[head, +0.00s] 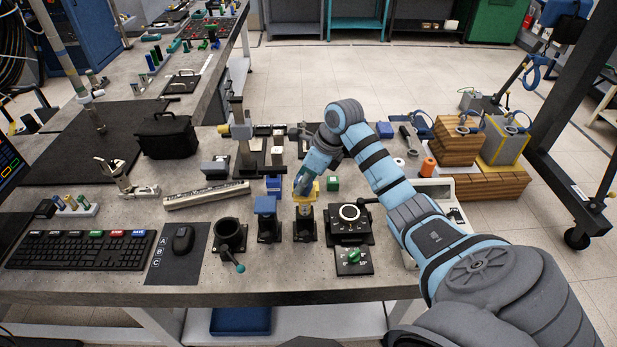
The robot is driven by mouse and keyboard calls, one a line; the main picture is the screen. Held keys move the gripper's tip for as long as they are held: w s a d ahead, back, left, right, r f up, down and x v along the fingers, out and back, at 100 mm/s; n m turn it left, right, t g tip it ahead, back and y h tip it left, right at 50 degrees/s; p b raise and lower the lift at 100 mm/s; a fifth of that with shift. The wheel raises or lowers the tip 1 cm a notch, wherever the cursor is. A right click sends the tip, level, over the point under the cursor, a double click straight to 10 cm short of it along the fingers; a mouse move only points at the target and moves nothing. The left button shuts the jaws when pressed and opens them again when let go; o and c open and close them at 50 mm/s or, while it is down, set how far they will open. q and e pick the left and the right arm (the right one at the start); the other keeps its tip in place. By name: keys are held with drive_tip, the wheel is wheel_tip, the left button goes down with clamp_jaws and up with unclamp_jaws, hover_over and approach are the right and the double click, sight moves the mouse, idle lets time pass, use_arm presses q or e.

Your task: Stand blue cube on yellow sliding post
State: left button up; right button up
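The yellow sliding post (313,194) stands on a dark base near the front middle of the table, with a yellow top. My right gripper (301,188) points down at the top of this post, and its fingers overlap the post in the picture. They are too small and covered to tell whether they are open, shut or holding something. A larger blue block (385,129) lies farther back on the right. My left gripper is not in view.
A black dial unit (349,222) and a dark round holder (229,235) flank the posts. A metal bar (206,195) lies to the left. Wooden crates (457,144) stand at the right.

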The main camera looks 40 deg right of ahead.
clamp_jaws()
drive_tip(key=shift+f, duration=0.2)
drive_tip(key=o, duration=0.8)
unclamp_jaws()
drive_tip(key=o, duration=0.4)
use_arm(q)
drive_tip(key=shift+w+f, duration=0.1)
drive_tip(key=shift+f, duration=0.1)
use_arm(e)
drive_tip(key=shift+r+p, duration=0.15)
drive_tip(key=shift+p, duration=0.15)
use_arm(q)
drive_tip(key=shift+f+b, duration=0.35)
drive_tip(key=shift+b, duration=0.15)
use_arm(e)
drive_tip(key=v, duration=1.2)
drive_tip(key=shift+d+r, duration=0.1)
